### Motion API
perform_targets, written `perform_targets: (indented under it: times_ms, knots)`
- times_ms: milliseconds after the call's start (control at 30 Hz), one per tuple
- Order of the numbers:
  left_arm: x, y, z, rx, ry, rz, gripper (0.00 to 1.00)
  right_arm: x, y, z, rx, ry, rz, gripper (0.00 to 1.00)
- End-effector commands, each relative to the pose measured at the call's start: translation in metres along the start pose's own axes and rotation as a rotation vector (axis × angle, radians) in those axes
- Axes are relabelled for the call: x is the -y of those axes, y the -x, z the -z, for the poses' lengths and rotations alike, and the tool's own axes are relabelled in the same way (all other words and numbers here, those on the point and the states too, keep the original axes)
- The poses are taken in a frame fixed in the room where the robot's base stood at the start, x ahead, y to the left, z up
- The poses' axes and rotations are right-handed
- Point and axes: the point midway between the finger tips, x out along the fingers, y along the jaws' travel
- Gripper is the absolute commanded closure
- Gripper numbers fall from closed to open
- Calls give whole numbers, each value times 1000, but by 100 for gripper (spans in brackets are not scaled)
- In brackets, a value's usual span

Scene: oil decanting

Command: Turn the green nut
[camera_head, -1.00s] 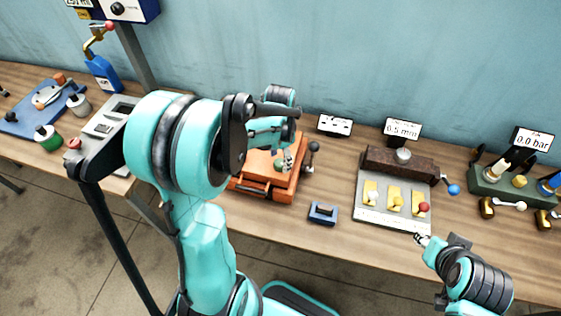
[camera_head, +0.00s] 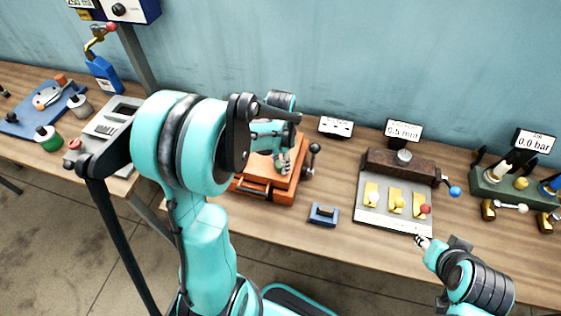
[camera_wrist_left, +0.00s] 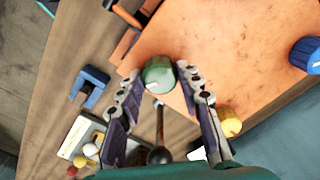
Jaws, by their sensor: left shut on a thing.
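The green nut (camera_wrist_left: 158,75) sits on top of the orange block and shows in the left wrist view as a round cap with a pale mark. My left gripper (camera_wrist_left: 160,82) has its two fingers on either side of the nut, shut on it at the fingertips. In the head view the left gripper (camera_head: 283,163) is above the orange block (camera_head: 262,193), and the nut is hidden there. My right gripper (camera_head: 422,242) is at the table's front edge, away from the nut; its finger gap is too small to judge.
On the orange block are a blue knob (camera_wrist_left: 305,54) and a yellow knob (camera_wrist_left: 229,122). A black-ball lever (camera_head: 314,148) stands at the block's right. A blue bracket (camera_head: 323,214) and a grey panel with yellow switches (camera_head: 396,202) lie further right.

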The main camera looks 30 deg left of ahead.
Motion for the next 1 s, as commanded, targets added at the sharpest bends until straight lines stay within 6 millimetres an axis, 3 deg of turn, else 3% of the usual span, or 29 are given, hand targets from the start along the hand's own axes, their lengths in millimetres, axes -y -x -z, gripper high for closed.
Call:
perform_targets:
  times_ms: [267, 1000]
  knots:
    - [0, -1, 0, 0, 164, 0, 94, 0, -4, -3, 0, 0, 0, 60]
    - [0, 0, 0, 0, 860, 0, 94, 0, -13, -10, 0, 0, 0, 60]
